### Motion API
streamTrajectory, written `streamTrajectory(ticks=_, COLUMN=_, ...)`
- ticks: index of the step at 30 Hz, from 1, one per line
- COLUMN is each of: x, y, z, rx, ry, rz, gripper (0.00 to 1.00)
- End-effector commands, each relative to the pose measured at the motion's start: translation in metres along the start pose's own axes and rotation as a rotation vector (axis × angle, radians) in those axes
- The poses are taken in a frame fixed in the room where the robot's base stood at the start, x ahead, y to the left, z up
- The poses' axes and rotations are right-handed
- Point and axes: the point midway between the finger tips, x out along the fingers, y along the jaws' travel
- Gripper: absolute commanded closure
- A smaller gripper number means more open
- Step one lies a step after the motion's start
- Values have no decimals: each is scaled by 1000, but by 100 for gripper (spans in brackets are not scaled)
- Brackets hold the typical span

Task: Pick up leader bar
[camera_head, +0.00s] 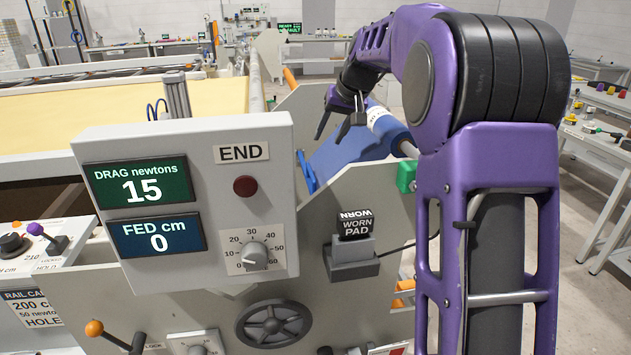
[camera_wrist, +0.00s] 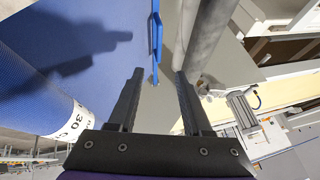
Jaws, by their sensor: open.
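A thin blue bar (camera_wrist: 157,35), which looks like the leader bar, runs along the edge of the blue sheet (camera_wrist: 85,50) in the wrist view. Its near end lies between the fingertips in that picture; I cannot tell the depth gap. In the head view the blue bar (camera_head: 306,172) shows at the left edge of the blue sheet (camera_head: 345,155), partly hidden by the grey side plate. My gripper (camera_head: 334,130) is above the sheet, pointing down. In the wrist view my gripper (camera_wrist: 160,76) is open with nothing held between its fingers.
A blue roll (camera_head: 388,128) with a white label lies right of my gripper. A grey roller (camera_wrist: 207,35) runs close beside the right finger. The control box (camera_head: 190,200) reads drag 15, fed 0. A worn pad (camera_head: 355,226) sits on the side plate.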

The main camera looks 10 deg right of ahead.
Motion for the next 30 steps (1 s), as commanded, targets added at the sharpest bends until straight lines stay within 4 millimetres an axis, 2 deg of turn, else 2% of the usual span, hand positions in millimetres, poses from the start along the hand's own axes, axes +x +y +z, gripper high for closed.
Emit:
streamTrajectory(ticks=15, x=103, y=0, z=1, rx=0, ry=-2, rz=-1, gripper=50)
streamTrajectory(ticks=23, x=122, y=0, z=0, rx=0, ry=1, rz=0, gripper=50)
streamTrajectory(ticks=30, x=156, y=3, z=2, rx=0, ry=-1, rz=0, gripper=50)
